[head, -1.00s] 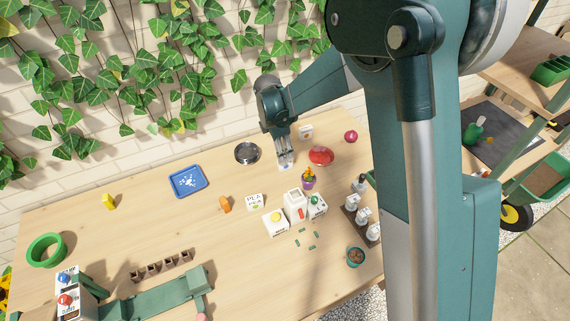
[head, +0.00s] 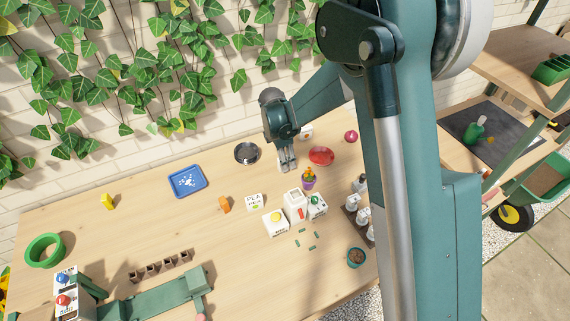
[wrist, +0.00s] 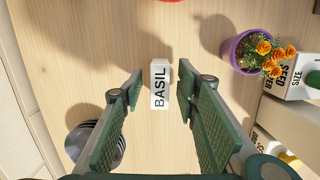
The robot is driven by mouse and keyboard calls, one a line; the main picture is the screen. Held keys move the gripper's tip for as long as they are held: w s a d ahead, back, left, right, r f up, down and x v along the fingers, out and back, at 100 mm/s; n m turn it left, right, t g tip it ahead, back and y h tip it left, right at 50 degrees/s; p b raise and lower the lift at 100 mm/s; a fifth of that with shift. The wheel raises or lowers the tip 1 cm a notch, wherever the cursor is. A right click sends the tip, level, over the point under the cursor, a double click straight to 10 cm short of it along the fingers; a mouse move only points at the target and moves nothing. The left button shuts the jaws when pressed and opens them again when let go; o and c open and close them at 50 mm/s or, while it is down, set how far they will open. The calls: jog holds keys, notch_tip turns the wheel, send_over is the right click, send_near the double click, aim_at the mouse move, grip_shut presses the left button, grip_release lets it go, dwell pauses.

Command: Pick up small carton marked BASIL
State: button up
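The small white carton marked BASIL (wrist: 160,84) is on the wooden table in the wrist view, its black lettering facing me. It lies between the two green padded fingers of my gripper (wrist: 159,92), with a visible gap on each side. My gripper is open. In the head view my gripper (head: 287,163) points down at the table between the dark round dish and the red dish. The carton is hard to make out there, mostly hidden by the fingers.
A purple pot with orange flowers (wrist: 242,53) stands right of the carton in the wrist view. A red dish (head: 320,156) and a dark dish (head: 247,153) flank my gripper. White cartons and a white container (head: 295,204) stand nearer the front.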

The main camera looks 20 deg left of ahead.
jog(key=shift+c, duration=0.4)
jog(key=c, duration=0.9)
jog(key=shift+r, duration=0.1)
jog(key=shift+r+p, duration=0.5)
jog(key=shift+r, duration=4.4)
